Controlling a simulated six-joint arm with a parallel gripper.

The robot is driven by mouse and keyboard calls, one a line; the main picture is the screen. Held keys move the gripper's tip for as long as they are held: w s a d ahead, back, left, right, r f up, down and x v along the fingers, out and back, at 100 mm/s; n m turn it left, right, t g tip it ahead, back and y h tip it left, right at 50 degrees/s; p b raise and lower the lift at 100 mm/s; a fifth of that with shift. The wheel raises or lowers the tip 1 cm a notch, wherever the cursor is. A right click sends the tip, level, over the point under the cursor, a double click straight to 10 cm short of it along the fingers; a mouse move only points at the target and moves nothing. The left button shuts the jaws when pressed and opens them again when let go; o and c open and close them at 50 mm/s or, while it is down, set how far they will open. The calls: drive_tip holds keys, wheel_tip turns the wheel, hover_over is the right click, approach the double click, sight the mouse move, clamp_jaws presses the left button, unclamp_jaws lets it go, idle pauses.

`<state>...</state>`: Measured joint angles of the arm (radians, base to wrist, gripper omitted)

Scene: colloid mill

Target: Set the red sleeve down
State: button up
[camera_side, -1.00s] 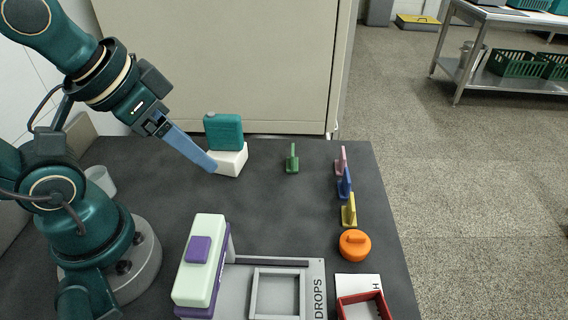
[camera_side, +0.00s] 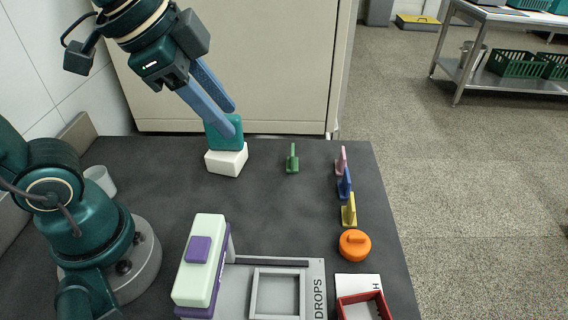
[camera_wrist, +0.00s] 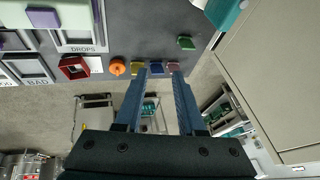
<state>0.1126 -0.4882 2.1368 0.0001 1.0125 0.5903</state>
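The red sleeve (camera_side: 362,308) is an open square frame at the front right of the dark bench, cut off by the bottom edge in the side view. It sits on or against a white card marked H (camera_side: 358,283); it also shows in the wrist view (camera_wrist: 73,68), at left. My gripper (camera_side: 231,121) is high at the back left, far from the sleeve. Its two long blue fingers are apart, with nothing held between them in the wrist view (camera_wrist: 158,74). In the side view the fingers overlap a teal canister (camera_side: 222,142); I cannot tell whether they touch it.
The canister stands on a white block (camera_side: 226,162). Green (camera_side: 292,158), pink (camera_side: 341,160), blue (camera_side: 345,183) and yellow (camera_side: 349,210) upright pieces and an orange knob (camera_side: 354,244) stand to the right. A grey DROPS tray (camera_side: 317,268) and pale-green machine (camera_side: 203,262) are in front. The bench middle is clear.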

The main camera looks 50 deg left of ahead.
drive_tip(key=w+d+m+g, duration=0.2)
drive_tip(key=w+d+m, duration=0.2)
drive_tip(key=d+m, duration=0.2)
drive_tip(key=m+g, duration=0.3)
drive_tip(key=m, duration=0.6)
approach(376, 295)
drive_tip(key=s+a+r, duration=0.2)
drive_tip(key=a, duration=0.1)
drive_tip(key=shift+m+g+y, duration=0.3)
drive_tip(key=shift+m, duration=0.6)
drive_tip(key=s+d+f, duration=0.1)
drive_tip(key=f, duration=0.1)
drive_tip(key=s+f, duration=0.1)
drive_tip(key=s+d+f, duration=0.1)
drive_tip(key=f, duration=0.1)
drive_tip(key=shift+s+d+f, duration=0.35)
drive_tip(key=shift+f, duration=2.35)
clamp_jaws()
